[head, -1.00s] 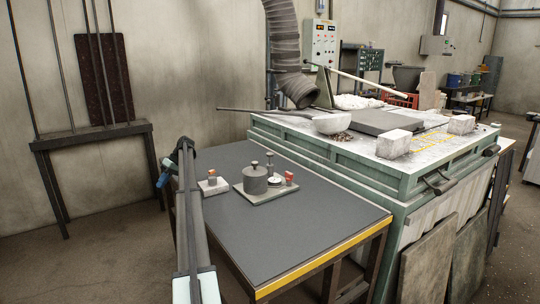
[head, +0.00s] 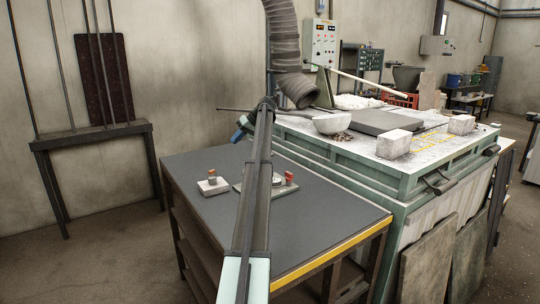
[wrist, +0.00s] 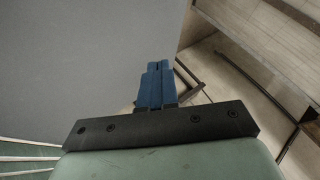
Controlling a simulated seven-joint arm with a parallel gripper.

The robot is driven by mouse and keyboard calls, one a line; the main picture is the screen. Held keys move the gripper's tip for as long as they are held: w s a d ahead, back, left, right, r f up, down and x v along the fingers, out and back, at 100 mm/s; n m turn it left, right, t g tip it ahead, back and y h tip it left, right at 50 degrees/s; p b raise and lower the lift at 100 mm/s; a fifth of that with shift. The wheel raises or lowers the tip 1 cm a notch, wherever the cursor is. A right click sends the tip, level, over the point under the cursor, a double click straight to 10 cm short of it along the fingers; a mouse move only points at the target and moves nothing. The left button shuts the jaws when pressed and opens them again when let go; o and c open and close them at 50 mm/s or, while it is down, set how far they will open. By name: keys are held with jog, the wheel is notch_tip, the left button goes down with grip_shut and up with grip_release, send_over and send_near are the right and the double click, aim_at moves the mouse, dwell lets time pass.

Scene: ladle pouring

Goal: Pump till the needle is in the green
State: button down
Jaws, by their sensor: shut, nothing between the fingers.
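My arm lies across the head view and hides the grey pump cylinder on the table. Part of the pump's base plate (head: 238,187) shows beside the arm. To the right of the arm, a small pale round part that may be the gauge (head: 277,181) and a red-topped fitting (head: 289,177) show on the plate; no needle or green zone can be read. My gripper (head: 238,135) is small and blue at the arm's far end, above the table's back side. In the wrist view its blue fingers (wrist: 158,68) are together and empty, with no pump in sight.
A separate small plate (head: 207,189) with a red-topped part (head: 212,177) sits left of the pump. The dark table (head: 325,213) is clear at front right. A green bench (head: 400,182) with a ladle bowl (head: 332,124) and blocks stands at the right.

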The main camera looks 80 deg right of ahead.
jog(key=s+r+m+h, duration=0.1)
jog(key=s+r, duration=0.1)
jog(key=s, duration=0.3)
jog(key=s+d+r+m+h, duration=0.1)
jog(key=s+r, duration=0.1)
jog(key=s, duration=0.3)
jog(key=s+r+m, duration=0.1)
jog(key=s+r, duration=0.1)
jog(key=s, duration=0.4)
jog(key=shift+d+r+t+h, duration=0.2)
jog(key=shift+r+t+h, duration=0.1)
jog(key=shift+h, duration=0.1)
jog(key=shift+s+f, duration=0.1)
jog(key=shift+f, duration=0.05)
jog(key=shift+f, duration=4.35)
